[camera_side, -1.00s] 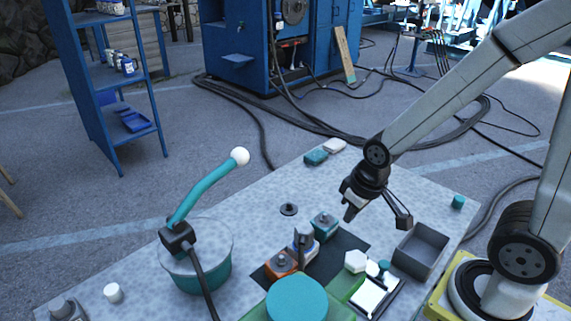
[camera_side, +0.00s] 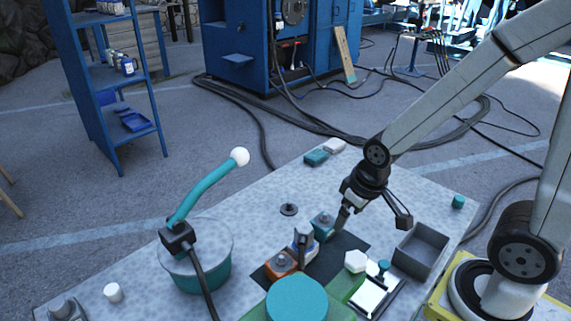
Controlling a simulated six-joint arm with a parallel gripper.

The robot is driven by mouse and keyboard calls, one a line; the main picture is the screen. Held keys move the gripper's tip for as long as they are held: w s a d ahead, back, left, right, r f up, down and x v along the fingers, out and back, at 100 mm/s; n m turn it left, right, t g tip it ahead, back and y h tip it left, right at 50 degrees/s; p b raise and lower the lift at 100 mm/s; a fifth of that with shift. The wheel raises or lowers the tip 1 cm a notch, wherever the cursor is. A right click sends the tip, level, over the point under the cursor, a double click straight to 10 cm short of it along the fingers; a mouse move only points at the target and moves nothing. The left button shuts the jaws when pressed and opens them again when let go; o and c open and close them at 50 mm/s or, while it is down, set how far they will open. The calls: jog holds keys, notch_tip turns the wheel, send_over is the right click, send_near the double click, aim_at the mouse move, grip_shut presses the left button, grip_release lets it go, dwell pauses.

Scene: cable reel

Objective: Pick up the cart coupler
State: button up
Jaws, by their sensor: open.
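My gripper (camera_side: 342,222) is open above the dark mat (camera_side: 345,254), its fingers pointing down beside a teal block (camera_side: 323,225) with a small top fitting. Whether it touches the block cannot be told. A white-and-blue block (camera_side: 303,240) and an orange block (camera_side: 281,264) with a grey top stand in a row with it on the mat. I cannot tell which of these is the cart coupler. A dark upright lever partly covers the middle block.
A teal tub (camera_side: 203,276) with a curved teal arm stands left. A round teal cap (camera_side: 297,297) sits at the front. A grey open bin (camera_side: 420,250), white hexagonal piece (camera_side: 355,261) and small tray (camera_side: 375,296) lie right. The far table is mostly clear.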

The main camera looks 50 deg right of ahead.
dwell(0.3)
jog(key=m+g, duration=0.2)
jog(key=m, duration=1.1)
send_over(305, 228)
jog(key=s, duration=0.2)
jog(key=shift+w+d+f, duration=0.1)
jog(key=shift+d+f, duration=0.15)
jog(key=shift+f, duration=0.25)
jog(key=shift+w+d+f, duration=0.1)
jog(key=shift+d+f, duration=0.1)
jog(key=shift+f, duration=0.25)
jog(key=m, duration=0.1)
jog(key=w+m, duration=0.1)
jog(key=m, duration=0.1)
jog(key=a+f+m, duration=0.1)
jog(key=shift+w+g, duration=0.3)
jog(key=shift+w, duration=0.1)
jog(key=shift+f, duration=0.1)
jog(key=shift+f, duration=1.2)
jog(key=shift+f, duration=0.15)
